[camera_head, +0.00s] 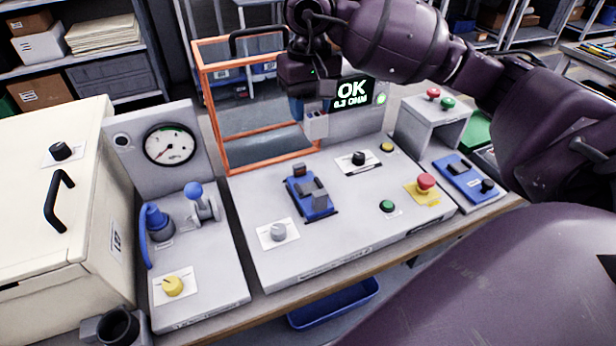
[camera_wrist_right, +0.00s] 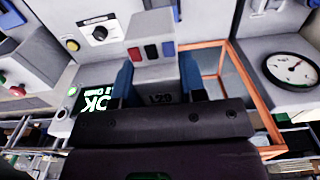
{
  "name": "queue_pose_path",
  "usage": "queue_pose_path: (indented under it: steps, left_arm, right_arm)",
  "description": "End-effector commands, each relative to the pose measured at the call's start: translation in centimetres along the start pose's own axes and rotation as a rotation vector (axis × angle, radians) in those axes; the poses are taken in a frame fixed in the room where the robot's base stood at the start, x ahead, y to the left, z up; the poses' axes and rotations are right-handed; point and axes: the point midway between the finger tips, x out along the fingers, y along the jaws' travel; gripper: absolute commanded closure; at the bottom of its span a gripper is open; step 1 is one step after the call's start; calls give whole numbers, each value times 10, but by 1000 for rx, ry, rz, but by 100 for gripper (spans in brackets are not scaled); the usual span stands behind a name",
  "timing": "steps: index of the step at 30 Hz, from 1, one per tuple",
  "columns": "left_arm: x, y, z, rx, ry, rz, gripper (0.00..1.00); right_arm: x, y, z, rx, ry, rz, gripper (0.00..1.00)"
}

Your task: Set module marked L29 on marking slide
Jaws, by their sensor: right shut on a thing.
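My right gripper (camera_head: 308,98) is shut on a light grey module (camera_head: 316,124), held in the air above the back of the grey console. In the right wrist view, the module marked L29 (camera_wrist_right: 160,98) sits between the blue fingers of the gripper (camera_wrist_right: 158,84). Dark, red and blue patches show just beyond the fingers. A blue fixture with grey blocks (camera_head: 312,195) is mid-console, below and in front of the gripper. Another blue fixture (camera_head: 465,180) lies on the right unit. No label tells me which is the marking slide. My left gripper is not in view.
An orange frame guard (camera_head: 207,112) stands close left of the gripper. An OK display (camera_head: 351,93) is behind it. A red emergency button (camera_head: 426,182), a grey knob (camera_head: 279,231) and a gauge unit (camera_head: 169,145) surround the mid-console. A cream cabinet (camera_head: 50,190) stands at left.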

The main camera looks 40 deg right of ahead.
Motion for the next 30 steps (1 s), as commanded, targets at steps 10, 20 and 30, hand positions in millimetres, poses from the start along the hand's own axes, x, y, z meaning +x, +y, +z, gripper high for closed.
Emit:
queue_pose_path:
  steps: [10,20,30]
  left_arm:
    - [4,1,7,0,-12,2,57]
    - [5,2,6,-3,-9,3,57]
    - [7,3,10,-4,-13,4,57]
  right_arm:
    - [79,-1,1,0,-6,-1,100]
    - [120,0,0,0,-1,-1,100]
    - [154,-1,0,0,-5,-2,100]
